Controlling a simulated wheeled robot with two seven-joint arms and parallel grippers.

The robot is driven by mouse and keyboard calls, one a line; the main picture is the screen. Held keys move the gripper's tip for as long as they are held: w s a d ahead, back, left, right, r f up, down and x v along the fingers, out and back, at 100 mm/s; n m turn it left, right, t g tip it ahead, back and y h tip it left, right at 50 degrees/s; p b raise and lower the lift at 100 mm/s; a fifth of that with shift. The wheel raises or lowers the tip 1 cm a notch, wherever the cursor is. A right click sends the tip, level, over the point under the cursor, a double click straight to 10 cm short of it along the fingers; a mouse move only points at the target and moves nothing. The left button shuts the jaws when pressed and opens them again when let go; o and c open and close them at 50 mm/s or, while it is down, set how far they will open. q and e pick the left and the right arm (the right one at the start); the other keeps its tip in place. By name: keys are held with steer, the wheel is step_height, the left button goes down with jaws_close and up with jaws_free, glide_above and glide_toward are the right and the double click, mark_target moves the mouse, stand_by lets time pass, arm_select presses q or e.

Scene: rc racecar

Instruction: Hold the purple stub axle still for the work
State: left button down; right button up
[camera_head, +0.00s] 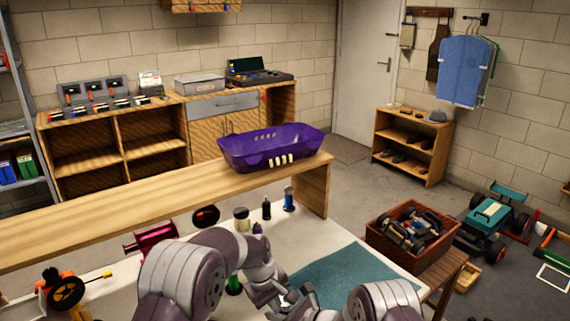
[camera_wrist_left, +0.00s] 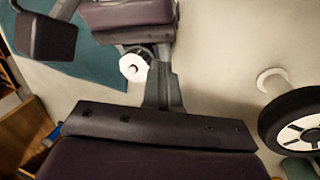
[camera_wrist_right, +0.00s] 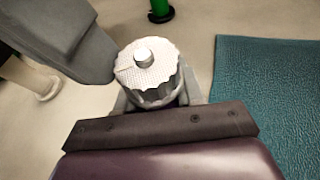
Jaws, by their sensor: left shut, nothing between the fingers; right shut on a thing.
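My right gripper (camera_wrist_right: 160,105) is shut on a part with a silver knurled round piece (camera_wrist_right: 147,72) and a pin at its top. A dark purple sliver shows below that piece, seemingly the purple stub axle, mostly hidden. The silver piece also shows in the left wrist view (camera_wrist_left: 134,67) as a pale disc at my right gripper. My left gripper (camera_wrist_left: 163,85) is shut and empty, its fingertips close to that disc; I cannot tell if they touch. In the head view my left gripper (camera_head: 268,293) is low, over the bench, close to the right one, and the part is too small to make out.
A teal mat (camera_head: 340,272) lies on the white bench. A black wheel (camera_wrist_left: 296,122) is near my left gripper. A purple basket (camera_head: 268,150) stands on the wooden shelf. A brown crate of parts (camera_head: 408,250) stands at the right.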

arm_select(q)
steer(key=shift+w+a, duration=0.35)
steer(key=shift+w, duration=0.2)
steer(key=shift+a, duration=0.1)
steer(key=d+v, duration=0.1)
steer(key=v, duration=0.5)
steer(key=shift+w+a, duration=0.2)
steer(key=shift+r, duration=0.15)
arm_select(e)
steer(key=o, duration=1.2)
steer(key=shift+c, duration=0.2)
